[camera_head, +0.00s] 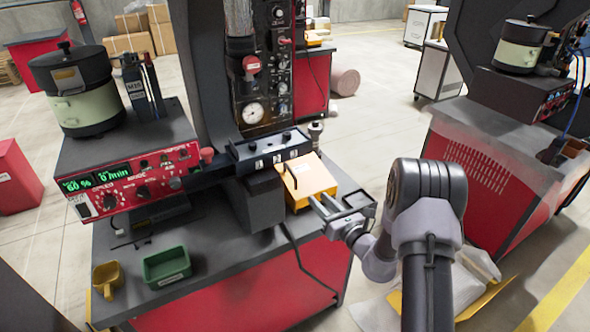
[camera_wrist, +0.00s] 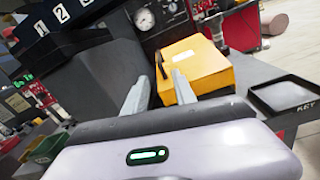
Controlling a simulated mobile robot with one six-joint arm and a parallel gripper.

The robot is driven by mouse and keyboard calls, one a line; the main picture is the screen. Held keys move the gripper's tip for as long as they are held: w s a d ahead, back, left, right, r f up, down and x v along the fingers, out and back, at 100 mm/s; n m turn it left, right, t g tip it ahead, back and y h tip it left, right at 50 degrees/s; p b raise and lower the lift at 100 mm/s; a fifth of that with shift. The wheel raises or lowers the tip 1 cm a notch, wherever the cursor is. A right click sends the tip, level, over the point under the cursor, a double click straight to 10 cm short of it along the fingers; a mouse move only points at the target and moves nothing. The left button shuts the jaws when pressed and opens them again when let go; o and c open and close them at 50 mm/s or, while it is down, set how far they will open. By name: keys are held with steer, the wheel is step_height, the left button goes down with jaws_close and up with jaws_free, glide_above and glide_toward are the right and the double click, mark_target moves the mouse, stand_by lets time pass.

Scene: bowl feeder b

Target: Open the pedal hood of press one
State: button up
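The yellow pedal hood (camera_head: 312,178) sits on the dark bench top of the press, below the numbered block, and looks closed. A thin dark bar, perhaps its handle, stands at its left side; in the wrist view the hood (camera_wrist: 205,62) has a white label on top. My gripper (camera_head: 321,201) is just in front and to the right of the hood in the head view. In the wrist view the two fingers of my gripper (camera_wrist: 159,76) are apart, with nothing held between them. Their tips point at the hood's left part and the dark bar. I cannot tell whether they touch.
A small dark tray marked KEY (camera_wrist: 285,95) lies right of the hood. The block numbered 1, 2, 3 (camera_head: 270,148) overhangs at the left. A green bin (camera_head: 167,267) and a yellow scoop (camera_head: 107,277) lie at the bench's front left. A cable runs down the bench front.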

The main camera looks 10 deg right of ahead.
mark_target(291, 171)
steer(key=b+x, duration=0.4)
steer(key=x, duration=1.3)
steer(key=shift+r, duration=0.1)
steer(key=shift+s, duration=0.1)
jaws_close()
stand_by(0.4)
